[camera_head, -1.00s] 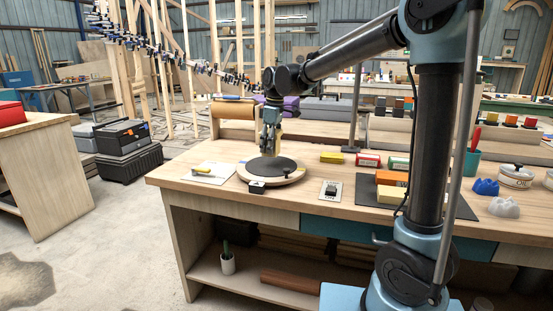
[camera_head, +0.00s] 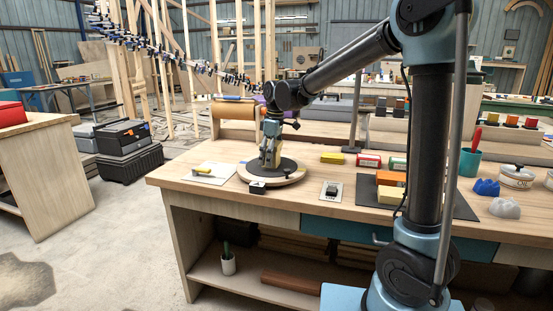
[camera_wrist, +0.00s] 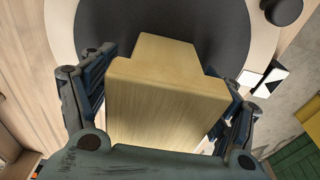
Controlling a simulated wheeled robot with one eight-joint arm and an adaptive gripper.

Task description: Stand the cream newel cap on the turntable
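The cream newel cap (camera_wrist: 165,100) is a pale wooden block with a narrower part at its far end. In the wrist view it sits between the two blue finger pads of my gripper (camera_wrist: 170,68), which are shut on its sides. In the head view my gripper (camera_head: 270,157) points down over the turntable (camera_head: 245,174), a round pale wooden base with a dark disc on top. The dark disc also shows behind the cap in the wrist view (camera_wrist: 232,30). The cap is mostly hidden by my fingers in the head view. I cannot tell whether it touches the disc.
A small black box (camera_head: 257,187) is at the turntable's front edge. A white card with a yellow-handled tool (camera_head: 205,173) lies to the left, and a black switch on a card (camera_head: 331,190) to the right. Coloured blocks (camera_head: 391,187) lie on a dark mat farther right.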

